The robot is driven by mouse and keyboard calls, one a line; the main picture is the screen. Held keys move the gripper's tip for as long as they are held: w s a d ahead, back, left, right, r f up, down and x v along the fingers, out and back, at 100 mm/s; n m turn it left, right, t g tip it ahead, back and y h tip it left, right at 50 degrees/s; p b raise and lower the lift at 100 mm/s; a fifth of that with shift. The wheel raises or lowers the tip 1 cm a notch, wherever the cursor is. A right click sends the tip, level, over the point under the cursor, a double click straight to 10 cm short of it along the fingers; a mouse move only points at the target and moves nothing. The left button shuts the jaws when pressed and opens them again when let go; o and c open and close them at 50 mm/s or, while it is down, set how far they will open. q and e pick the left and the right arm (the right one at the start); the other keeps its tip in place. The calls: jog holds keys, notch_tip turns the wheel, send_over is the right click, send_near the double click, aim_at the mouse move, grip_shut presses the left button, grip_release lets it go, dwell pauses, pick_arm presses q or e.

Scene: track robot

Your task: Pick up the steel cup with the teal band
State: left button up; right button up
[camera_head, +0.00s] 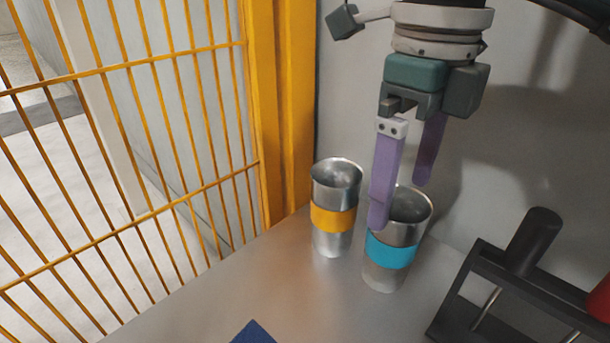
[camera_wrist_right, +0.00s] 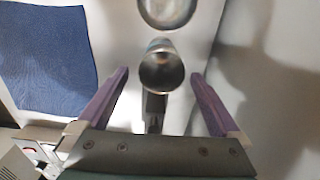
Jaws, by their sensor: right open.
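The steel cup with the teal band (camera_head: 390,252) stands upright on the metal surface, open end up. My right gripper (camera_head: 401,205) is open and empty, its purple fingers pointing down over this cup. One finger hides part of the cup's rim in the head view. In the right wrist view a steel cup (camera_wrist_right: 162,70), apparently the teal-banded one, appears between the open fingers of my right gripper (camera_wrist_right: 160,76); its band cannot be seen there. My left gripper is in neither view.
A steel cup with an orange band (camera_head: 334,218) stands close to the left. A black rack (camera_head: 463,308) is at lower right. An orange barred fence (camera_head: 150,130) and post are left, a grey wall behind. A blue mat (camera_wrist_right: 45,60) lies left in the wrist view.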

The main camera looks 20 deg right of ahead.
aim_at(400, 208)
notch_tip(400, 208, down, 4)
jog(key=shift+d+r, duration=0.1)
jog(key=shift+d, duration=0.05)
grip_shut()
dwell(0.8)
